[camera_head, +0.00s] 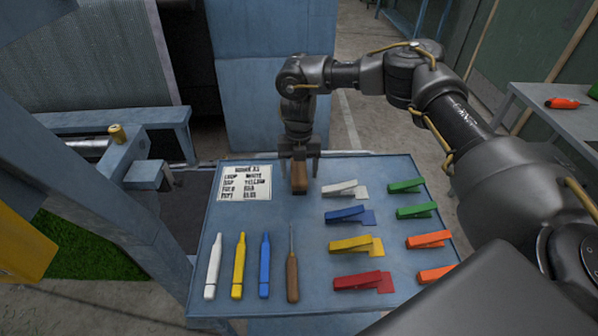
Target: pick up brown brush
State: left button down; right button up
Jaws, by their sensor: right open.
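The brown brush (299,177) is at the back middle of the blue table (304,222), next to a printed paper. My right gripper (299,164) comes down over it from above, with its fingers on either side of the brush's far part. The jaws are open. The far end of the brush is hidden by the gripper, and I cannot tell whether the fingers touch it. My left gripper is not in the view.
White (214,266), yellow (238,266) and blue (265,266) markers and a wooden-handled awl (292,268) lie at the front left. Several coloured clips, such as the white one (340,188), lie to the right. A printed paper (245,184) lies left of the brush. A side table (560,115) holds an orange tool (563,103).

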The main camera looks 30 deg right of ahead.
jog(key=shift+f, duration=0.65)
jog(key=c, duration=1)
jog(key=shift+r, duration=0.1)
